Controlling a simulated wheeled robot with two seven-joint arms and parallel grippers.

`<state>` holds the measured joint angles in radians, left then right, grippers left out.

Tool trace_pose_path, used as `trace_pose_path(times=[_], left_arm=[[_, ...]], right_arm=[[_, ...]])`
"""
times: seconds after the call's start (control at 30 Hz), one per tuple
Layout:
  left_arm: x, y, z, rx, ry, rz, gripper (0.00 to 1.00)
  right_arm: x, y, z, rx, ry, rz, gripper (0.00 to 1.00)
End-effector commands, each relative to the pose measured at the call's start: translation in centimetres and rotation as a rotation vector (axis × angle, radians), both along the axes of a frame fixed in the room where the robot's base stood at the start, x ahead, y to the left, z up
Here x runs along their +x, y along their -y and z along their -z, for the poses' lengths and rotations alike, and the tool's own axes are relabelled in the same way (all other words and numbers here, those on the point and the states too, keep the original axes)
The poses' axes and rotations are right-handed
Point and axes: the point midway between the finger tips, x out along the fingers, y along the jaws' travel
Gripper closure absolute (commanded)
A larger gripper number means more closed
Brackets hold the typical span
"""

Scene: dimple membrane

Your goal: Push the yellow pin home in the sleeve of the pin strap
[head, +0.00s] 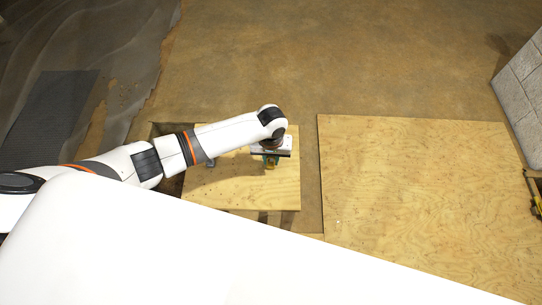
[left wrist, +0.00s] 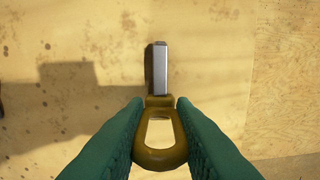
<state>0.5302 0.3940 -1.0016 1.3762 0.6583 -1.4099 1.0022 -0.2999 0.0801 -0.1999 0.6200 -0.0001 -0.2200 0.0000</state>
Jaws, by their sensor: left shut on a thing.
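The yellow pin (left wrist: 160,158) shows in the left wrist view as an olive-yellow loop handle with an open middle. My left gripper (left wrist: 160,125) has its two green fingers shut on either side of this loop. A grey metal bar (left wrist: 156,70) extends straight away from the loop's collar over the plywood; I cannot tell whether it is the pin's shank or part of the strap's sleeve. In the head view my left gripper (head: 270,160) is over the smaller plywood board, with a bit of yellow (head: 270,166) at its tips. My right gripper is not in view.
The smaller plywood board (head: 240,193) lies under my left arm. A small dark grey item (head: 210,162) sits on it to the left. A larger plywood sheet (head: 420,180) to the right is mostly clear. A grey block wall (head: 522,88) stands at the far right.

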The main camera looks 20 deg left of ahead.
Motion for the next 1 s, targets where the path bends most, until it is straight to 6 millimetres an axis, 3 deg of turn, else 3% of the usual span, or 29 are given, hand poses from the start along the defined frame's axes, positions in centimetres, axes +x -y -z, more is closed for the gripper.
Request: trace_pose_path(times=[0.03, 0.07, 0.2, 0.47, 0.67, 0.73, 1.0], left_arm=[[0.0, 0.0, 0.2, -0.001, -0.001, 0.0, 1.0], [0.0, 0.0, 0.2, 0.0, -0.001, 0.0, 0.74], [0.0, 0.0, 0.1, 0.0, 0.0, 0.0, 0.55], [0.0, 0.0, 0.2, 0.0, 0.0, 0.0, 0.55], [0.1, -0.1, 0.7, 0.001, 0.003, 0.001, 0.55], [0.1, 0.1, -1.8, -0.003, 0.003, 0.0, 0.55], [-0.2, 0.3, -8.0, -0.002, 0.003, 0.0, 0.55]], right_arm=[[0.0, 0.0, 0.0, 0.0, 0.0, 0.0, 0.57], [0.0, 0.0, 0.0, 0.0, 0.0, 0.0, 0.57], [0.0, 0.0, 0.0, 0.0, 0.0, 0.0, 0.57], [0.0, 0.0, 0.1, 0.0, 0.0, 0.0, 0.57], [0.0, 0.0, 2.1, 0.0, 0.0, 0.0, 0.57], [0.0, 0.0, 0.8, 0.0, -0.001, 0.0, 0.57], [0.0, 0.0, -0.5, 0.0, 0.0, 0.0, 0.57]])
